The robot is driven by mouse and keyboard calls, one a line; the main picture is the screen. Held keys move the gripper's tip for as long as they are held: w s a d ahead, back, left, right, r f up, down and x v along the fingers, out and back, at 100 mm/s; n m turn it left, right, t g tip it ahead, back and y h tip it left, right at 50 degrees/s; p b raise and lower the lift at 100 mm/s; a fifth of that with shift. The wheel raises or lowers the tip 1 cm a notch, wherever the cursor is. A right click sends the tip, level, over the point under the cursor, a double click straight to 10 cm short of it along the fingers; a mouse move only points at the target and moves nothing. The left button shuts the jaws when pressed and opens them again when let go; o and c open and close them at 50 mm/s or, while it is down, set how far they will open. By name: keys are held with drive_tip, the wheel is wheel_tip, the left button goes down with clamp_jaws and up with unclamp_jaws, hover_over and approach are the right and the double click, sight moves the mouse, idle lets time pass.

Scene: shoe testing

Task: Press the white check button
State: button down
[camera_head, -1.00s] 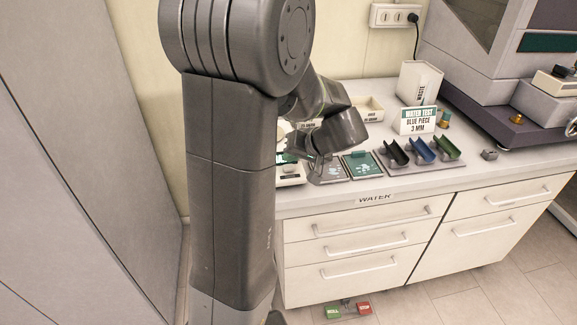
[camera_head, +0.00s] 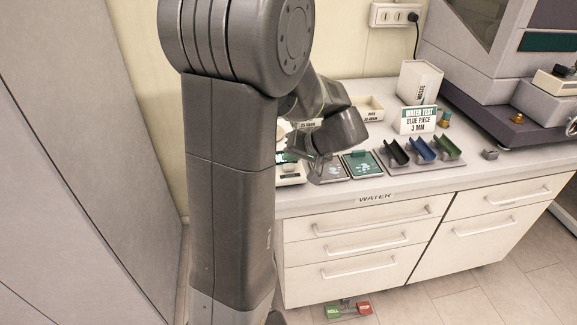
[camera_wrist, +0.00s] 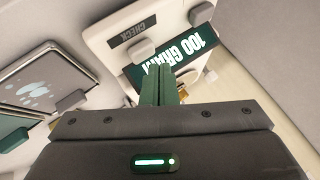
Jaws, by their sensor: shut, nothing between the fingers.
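The white check button (camera_wrist: 141,49) shows in the wrist view as a small raised block beside a dark label reading "CHECK" (camera_wrist: 133,29). It sits on a white device (camera_wrist: 105,42), which shows in the head view at the left end of the counter (camera_head: 291,180), partly hidden by my arm. My gripper (camera_wrist: 161,70) is shut and empty, its green fingers together. In the wrist view its tips appear just beside and below the button, over a green "100 GRAM" plate (camera_wrist: 183,50). I cannot tell whether the tips touch anything.
Two flat trays, one grey and one green (camera_head: 360,166), lie right of the device. Black, blue and green holders (camera_head: 421,150) stand further right. A "WATER TEST" sign (camera_head: 417,120) stands behind them. A large machine (camera_head: 505,125) fills the counter's right end.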

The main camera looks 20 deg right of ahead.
sight(291, 167)
drive_tip(key=shift+f+b, duration=0.4)
drive_tip(key=shift+b, duration=0.05)
drive_tip(key=shift+f+b, duration=0.45)
drive_tip(key=shift+b, duration=0.15)
idle(0.7)
idle(0.3)
drive_tip(key=shift+r+p, duration=0.4)
drive_tip(key=shift+r, duration=0.55)
drive_tip(key=shift+r, duration=0.1)
drive_tip(key=shift+r+p, duration=1.3)
drive_tip(key=shift+r, duration=1.1)
drive_tip(key=shift+f, duration=0.1)
